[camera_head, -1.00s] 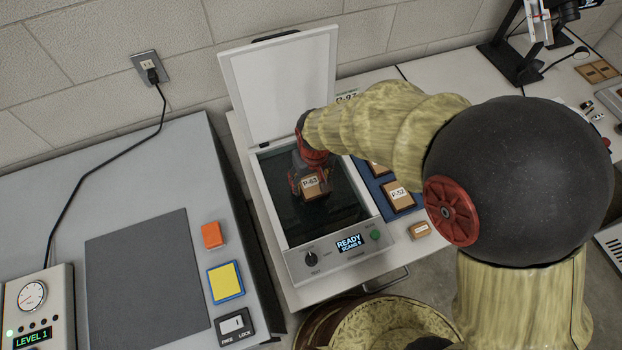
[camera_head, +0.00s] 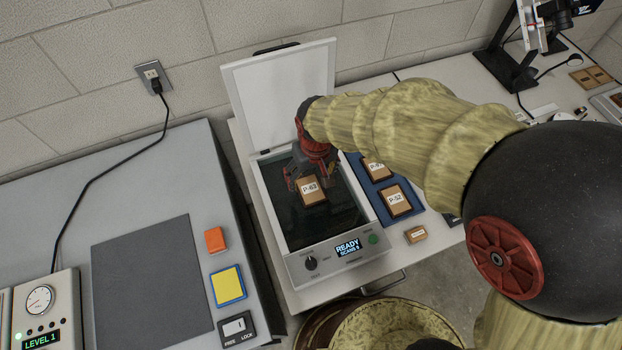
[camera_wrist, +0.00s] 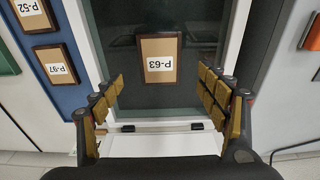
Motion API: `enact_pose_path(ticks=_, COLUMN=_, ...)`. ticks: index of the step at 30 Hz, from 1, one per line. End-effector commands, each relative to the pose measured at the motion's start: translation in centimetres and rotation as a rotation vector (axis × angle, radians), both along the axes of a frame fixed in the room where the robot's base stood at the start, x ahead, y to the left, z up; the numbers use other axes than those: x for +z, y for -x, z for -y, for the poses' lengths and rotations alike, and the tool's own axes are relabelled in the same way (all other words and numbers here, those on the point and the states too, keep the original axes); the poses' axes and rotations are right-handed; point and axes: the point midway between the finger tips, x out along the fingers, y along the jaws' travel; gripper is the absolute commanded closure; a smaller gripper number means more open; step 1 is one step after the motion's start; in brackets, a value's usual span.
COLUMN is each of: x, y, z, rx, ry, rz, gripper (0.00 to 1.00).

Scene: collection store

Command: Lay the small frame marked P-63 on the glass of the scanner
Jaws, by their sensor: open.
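The small frame marked P-63 (camera_head: 313,191) lies flat on the dark glass of the scanner (camera_head: 345,212). It also shows in the wrist view (camera_wrist: 159,58), apart from the fingers, with glass around it. The scanner's white lid (camera_head: 284,92) stands open. My gripper (camera_head: 311,180) is over the glass, beside the frame on the lid side. In the wrist view my gripper (camera_wrist: 168,95) has its fingers spread wide with nothing between the tips. The scanner's display reads READY.
Frames marked P-52 (camera_head: 395,200) and P-97 (camera_head: 376,168) lie on a blue mat right of the scanner. A small labelled wooden block (camera_head: 415,235) lies nearby. A grey bench with an orange block (camera_head: 215,240) and a yellow pad (camera_head: 228,285) is at left.

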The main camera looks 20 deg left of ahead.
Motion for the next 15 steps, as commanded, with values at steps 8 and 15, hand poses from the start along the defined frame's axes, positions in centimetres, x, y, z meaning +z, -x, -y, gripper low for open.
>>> enact_pose_path(ticks=8, x=4.2, y=0.4, z=0.3, rx=0.0, ry=-0.001, rz=0.001, gripper=0.26)
enact_pose_path(ticks=15, x=4.8, y=0.5, z=0.4, rx=0.0, ry=0.001, rz=-0.001, gripper=0.26)
